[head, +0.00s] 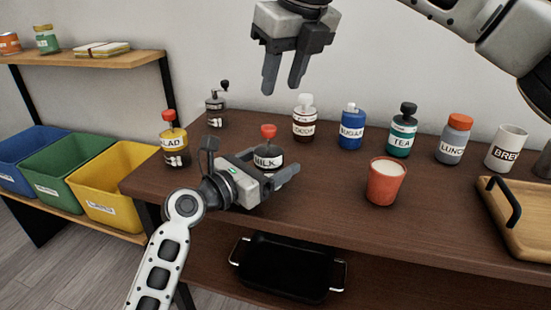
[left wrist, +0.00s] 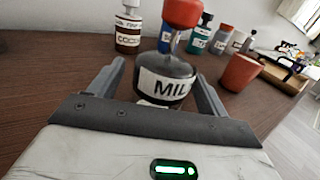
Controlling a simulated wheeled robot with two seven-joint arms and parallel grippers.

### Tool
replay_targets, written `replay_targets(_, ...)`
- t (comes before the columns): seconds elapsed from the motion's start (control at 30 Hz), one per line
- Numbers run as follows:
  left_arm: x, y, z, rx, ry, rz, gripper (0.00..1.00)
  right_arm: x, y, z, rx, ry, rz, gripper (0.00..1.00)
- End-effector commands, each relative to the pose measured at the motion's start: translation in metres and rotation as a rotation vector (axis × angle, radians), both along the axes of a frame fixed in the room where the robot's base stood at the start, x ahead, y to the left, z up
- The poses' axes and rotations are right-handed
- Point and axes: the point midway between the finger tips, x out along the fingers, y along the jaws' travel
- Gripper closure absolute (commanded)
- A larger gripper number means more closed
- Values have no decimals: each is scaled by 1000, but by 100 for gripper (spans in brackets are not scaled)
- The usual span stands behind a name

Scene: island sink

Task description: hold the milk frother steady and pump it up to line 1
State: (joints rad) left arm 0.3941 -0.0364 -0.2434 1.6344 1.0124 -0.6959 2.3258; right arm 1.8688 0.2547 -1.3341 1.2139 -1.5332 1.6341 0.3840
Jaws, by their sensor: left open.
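The milk frother (head: 268,154) is a dark jar with a white MILK label and a red knob on a thin rod. It stands upright on the brown counter, and it also shows large in the left wrist view (left wrist: 165,82). My left gripper (head: 280,176) is open, with one finger on each side of the frother's body; I cannot tell whether they touch it. The gripper hides the frother's lower part in the head view. No level line is readable. My right gripper (head: 282,88) is open and empty, high above the counter near the wall.
The cocoa (head: 304,122), sugar (head: 352,128) and tea (head: 402,132) dispensers stand behind. A salad dispenser (head: 174,142) and a grey grinder (head: 216,110) are left. A red cup with white contents (head: 386,182) and a wooden tray (head: 530,205) are right.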

Motion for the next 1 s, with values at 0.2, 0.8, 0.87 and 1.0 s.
replay_targets(0.2,11,-11,0,1,-1,1,23,0,0,0,0,0,0,64)
replay_targets(0.8,11,-12,0,0,0,1,68,0,0,0,0,0,0,64)
replay_targets(0.87,11,-12,0,0,0,1,74,0,0,0,0,0,0,64)
replay_targets(1.0,11,-12,0,0,0,1,74,0,0,0,0,0,0,64)
